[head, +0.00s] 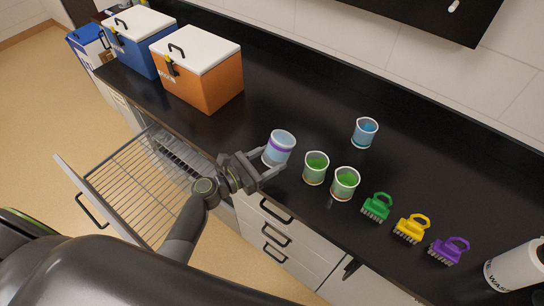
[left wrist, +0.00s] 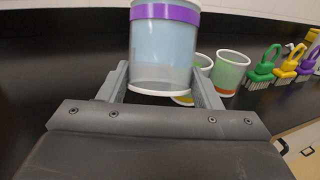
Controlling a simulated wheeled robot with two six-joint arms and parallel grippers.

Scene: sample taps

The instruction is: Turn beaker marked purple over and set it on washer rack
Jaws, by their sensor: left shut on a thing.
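The beaker marked purple (head: 279,149) is a clear cup with a purple band and pale blue contents. It is upright, between the fingers of my left gripper (head: 268,168), at the counter's front edge. In the left wrist view the beaker (left wrist: 165,50) stands between the two finger tips, and the gripper is shut on it. I cannot tell whether its base touches the counter. The washer rack (head: 125,185) is a wire rack in a pulled-out drawer below the counter at the left, with its bars bare. My right gripper is not in view.
Two beakers with green contents (head: 316,168) (head: 345,183) stand just right of the held beaker. A blue-filled beaker (head: 364,133) stands behind them. Green (head: 376,207), yellow (head: 411,228) and purple (head: 449,250) brushes lie further right. Orange (head: 203,75) and blue (head: 141,45) coolers stand at the left.

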